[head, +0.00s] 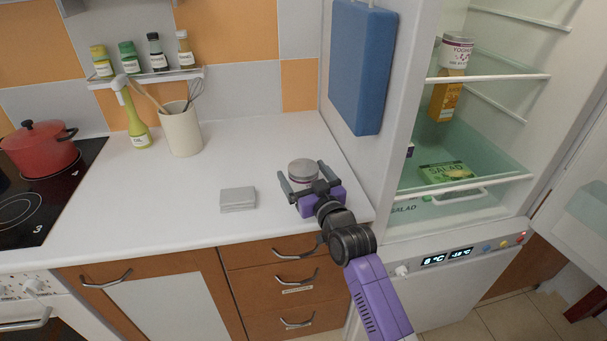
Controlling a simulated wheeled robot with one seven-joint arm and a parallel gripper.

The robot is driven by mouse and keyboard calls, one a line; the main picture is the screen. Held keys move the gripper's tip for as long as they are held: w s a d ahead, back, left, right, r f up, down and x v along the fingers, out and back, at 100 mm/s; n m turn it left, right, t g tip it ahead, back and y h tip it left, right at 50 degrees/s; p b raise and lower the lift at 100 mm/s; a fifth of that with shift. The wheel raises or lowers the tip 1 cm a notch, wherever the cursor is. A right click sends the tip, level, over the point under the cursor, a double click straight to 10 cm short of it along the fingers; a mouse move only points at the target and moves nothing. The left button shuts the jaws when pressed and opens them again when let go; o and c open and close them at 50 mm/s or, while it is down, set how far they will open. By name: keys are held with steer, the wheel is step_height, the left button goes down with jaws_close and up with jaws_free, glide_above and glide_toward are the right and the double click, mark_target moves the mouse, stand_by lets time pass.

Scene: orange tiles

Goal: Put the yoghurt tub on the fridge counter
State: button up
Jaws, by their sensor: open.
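A yoghurt tub (303,171) with a grey lid and a dark band stands upright on the white counter (258,140), close to the fridge. My gripper (303,178) is open, with its two fingers on either side of the tub. Part of the tub is hidden behind the gripper. Whether the fingers touch it I cannot tell. Another yoghurt tub (456,52) stands on a shelf inside the open fridge (500,100).
A grey folded cloth or block (238,199) lies left of my gripper. A utensil crock (181,129) and a green bottle (134,120) stand at the back. A blue board (361,66) hangs on the fridge side, right of the counter. The counter's middle is clear.

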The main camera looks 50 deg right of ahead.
steer(key=b+v, duration=0.1)
steer(key=v, duration=1.1)
steer(key=s+a+f+n+y, duration=0.1)
steer(key=s+a+f+y, duration=0.1)
steer(key=s+a+f, duration=0.35)
steer(key=s+a+f+n+y, duration=0.1)
steer(key=s+a+f, duration=0.1)
steer(key=s+a, duration=0.7)
steer(key=s+a+r+n+g+y, duration=0.1)
steer(key=s+a+y, duration=0.1)
steer(key=s, duration=0.5)
steer(key=s+a+r+n+y, duration=0.1)
steer(key=s+a+r+y, duration=0.1)
steer(key=s+a, duration=0.3)
steer(key=s, duration=0.3)
steer(key=shift+s+r+g, duration=0.2)
steer(key=shift+g, duration=0.2)
